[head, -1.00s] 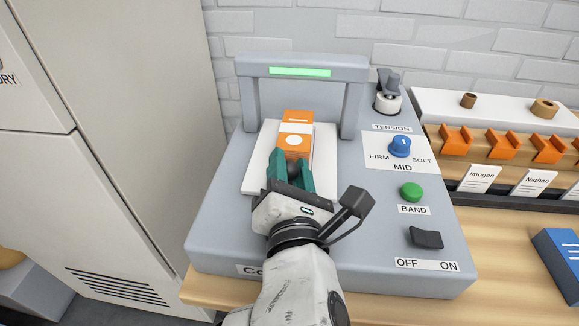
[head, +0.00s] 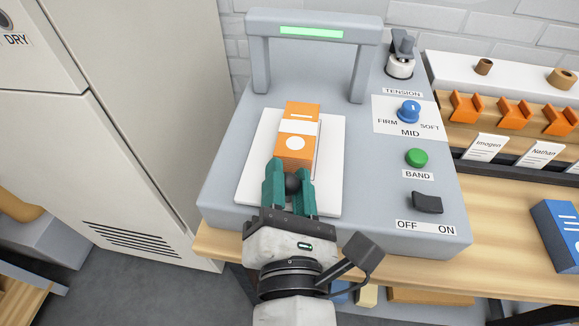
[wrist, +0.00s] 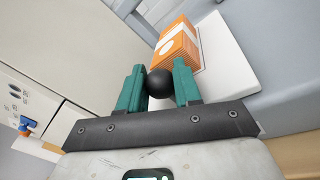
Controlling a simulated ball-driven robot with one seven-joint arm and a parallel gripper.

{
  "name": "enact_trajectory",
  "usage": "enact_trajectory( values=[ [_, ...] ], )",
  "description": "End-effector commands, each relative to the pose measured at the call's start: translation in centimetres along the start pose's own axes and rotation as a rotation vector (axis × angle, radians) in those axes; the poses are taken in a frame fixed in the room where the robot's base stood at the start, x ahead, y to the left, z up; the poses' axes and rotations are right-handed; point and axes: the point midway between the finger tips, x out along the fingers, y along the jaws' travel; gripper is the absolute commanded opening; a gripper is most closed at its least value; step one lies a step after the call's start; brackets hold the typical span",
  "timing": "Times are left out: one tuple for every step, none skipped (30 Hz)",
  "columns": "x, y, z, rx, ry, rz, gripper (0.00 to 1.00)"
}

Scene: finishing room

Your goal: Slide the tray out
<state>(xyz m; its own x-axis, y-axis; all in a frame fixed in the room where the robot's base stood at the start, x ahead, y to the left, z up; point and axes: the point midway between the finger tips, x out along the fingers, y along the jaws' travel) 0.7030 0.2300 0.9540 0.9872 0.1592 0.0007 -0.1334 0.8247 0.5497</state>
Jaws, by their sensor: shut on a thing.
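The white tray (head: 323,190) lies on the grey banding machine (head: 232,178), in front of its arch. An orange stack with a white band (head: 297,135) sits on the tray. A dark round knob (head: 292,184) is at the tray's front. My gripper (head: 290,183) is shut on this knob, its teal fingers on either side. The wrist view also shows the knob (wrist: 160,83) between the fingers, with the stack (wrist: 182,46) just beyond. How the knob joins the tray is hidden.
The arch (head: 258,65) has a lit green strip. At the right are a blue dial (head: 409,111), a green button (head: 417,157) and a dark switch (head: 427,202). A rack with orange holders (head: 515,110) and a blue box (head: 556,235) are further right. A tall cabinet (head: 120,120) stands left.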

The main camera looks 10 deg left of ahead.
Motion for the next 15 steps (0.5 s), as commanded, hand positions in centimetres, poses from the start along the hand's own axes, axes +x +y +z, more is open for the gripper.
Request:
enact_trajectory(
  values=[
    [-0.25,-0.02,-0.33,-0.002,0.007,0.000,0.00],
    [-0.25,-0.01,-0.34,-0.002,0.008,0.000,0.00],
    [-0.26,-0.01,-0.36,-0.002,0.008,0.001,0.00],
    [-0.26,-0.01,-0.37,-0.002,0.008,0.001,0.37],
    [-0.26,-0.01,-0.37,-0.002,0.008,0.001,0.40],
    [-0.24,-0.02,-0.35,-0.002,0.008,0.001,0.43],
    [-0.22,-0.01,-0.33,-0.002,0.007,0.001,0.46],
    [-0.21,-0.01,-0.31,-0.002,0.007,0.001,0.49],
    [-0.19,-0.01,-0.29,-0.002,0.006,0.001,0.53],
    [-0.18,0.00,-0.27,-0.002,0.006,0.001,0.56],
    [-0.17,0.00,-0.26,-0.002,0.006,0.001,0.56],
    [-0.16,0.00,-0.24,-0.001,0.005,0.001,0.56],
    [-0.15,0.00,-0.23,-0.001,0.005,0.001,0.56],
    [-0.14,0.00,-0.22,-0.001,0.005,0.001,0.56],
    [-0.13,0.01,-0.21,-0.001,0.005,0.001,0.56]
  ],
)
